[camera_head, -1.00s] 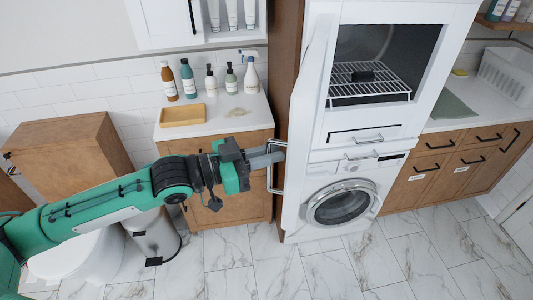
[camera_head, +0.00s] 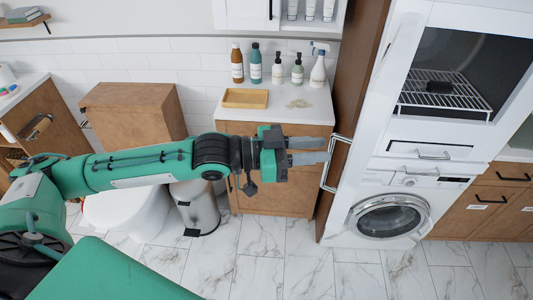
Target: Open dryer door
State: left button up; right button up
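The tall white appliance unit (camera_head: 408,168) stands right of centre, with a round glass-fronted door (camera_head: 388,217) low down, which looks shut. Above it is a window opening with a wire rack (camera_head: 446,92) behind it. A long white bar handle (camera_head: 325,180) sticks out at the unit's left edge; whether its panel stands ajar is hard to tell. My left gripper (camera_head: 328,150) comes in from the left, its two grey fingers apart and pointing right. The fingertips are right beside the handle; I cannot tell if they touch it. My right gripper is out of view.
A wooden cabinet (camera_head: 270,187) with bottles and a wooden tray (camera_head: 245,98) on its white top stands behind my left arm. A bin (camera_head: 196,207) and a white toilet are left of it. Marble floor (camera_head: 290,270) in front of the unit is clear.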

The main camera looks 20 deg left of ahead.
pick_arm(q)
jog(key=b+v, duration=0.1)
jog(key=v, duration=0.9)
jog(key=shift+a+b, duration=0.2)
jog(key=shift+b, duration=0.15)
